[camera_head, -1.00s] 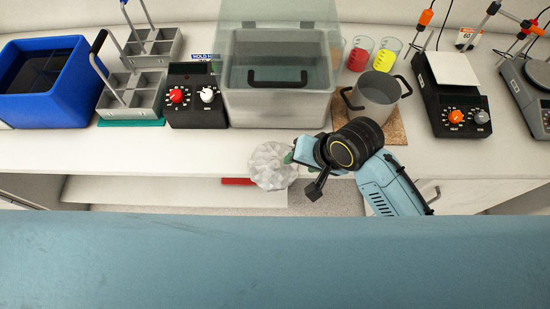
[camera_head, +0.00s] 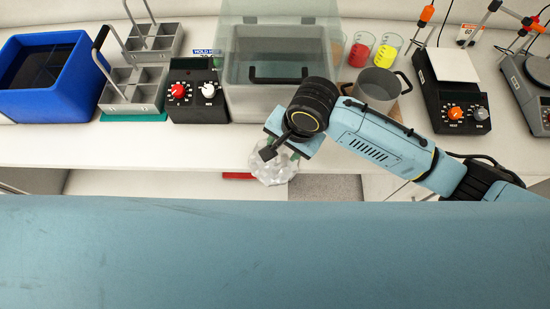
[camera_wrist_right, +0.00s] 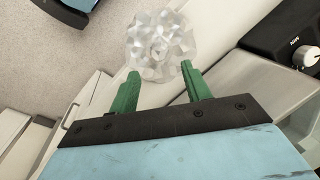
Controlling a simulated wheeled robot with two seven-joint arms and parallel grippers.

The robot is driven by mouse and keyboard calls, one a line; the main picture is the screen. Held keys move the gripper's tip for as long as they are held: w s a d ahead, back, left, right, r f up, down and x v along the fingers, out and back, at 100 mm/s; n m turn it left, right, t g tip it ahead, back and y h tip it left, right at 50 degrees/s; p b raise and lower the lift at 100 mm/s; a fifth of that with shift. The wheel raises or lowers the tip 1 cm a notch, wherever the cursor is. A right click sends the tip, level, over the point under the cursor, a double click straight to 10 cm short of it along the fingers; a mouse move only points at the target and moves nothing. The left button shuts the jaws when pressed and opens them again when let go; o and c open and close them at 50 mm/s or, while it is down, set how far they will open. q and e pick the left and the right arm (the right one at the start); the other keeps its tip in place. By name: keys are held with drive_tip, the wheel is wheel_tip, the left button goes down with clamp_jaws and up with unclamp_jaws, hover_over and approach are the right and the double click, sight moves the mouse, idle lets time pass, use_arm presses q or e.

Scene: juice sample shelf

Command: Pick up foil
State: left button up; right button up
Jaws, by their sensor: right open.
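The foil (camera_head: 272,168) is a crumpled, silvery-white ball at the front edge of the bench in the head view, partly hidden by my right gripper. It also shows in the right wrist view (camera_wrist_right: 160,42), just beyond the fingertips. My right gripper (camera_wrist_right: 160,72) is open, with its two green fingers spread and nothing between them. In the head view my right gripper (camera_head: 283,153) is over the upper side of the foil. I cannot tell whether a finger touches it. My left gripper is not in view.
A large clear-walled bath (camera_head: 278,104) stands just behind the gripper. A metal pot (camera_head: 376,92) is to its right, with red (camera_head: 360,50) and yellow (camera_head: 387,50) beakers behind. A black control box (camera_head: 196,112), grey racks (camera_head: 132,92) and a blue bin (camera_head: 45,104) stand left. A hotplate (camera_head: 455,105) stands right.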

drive_tip(key=shift+x, duration=3)
clamp_jaws()
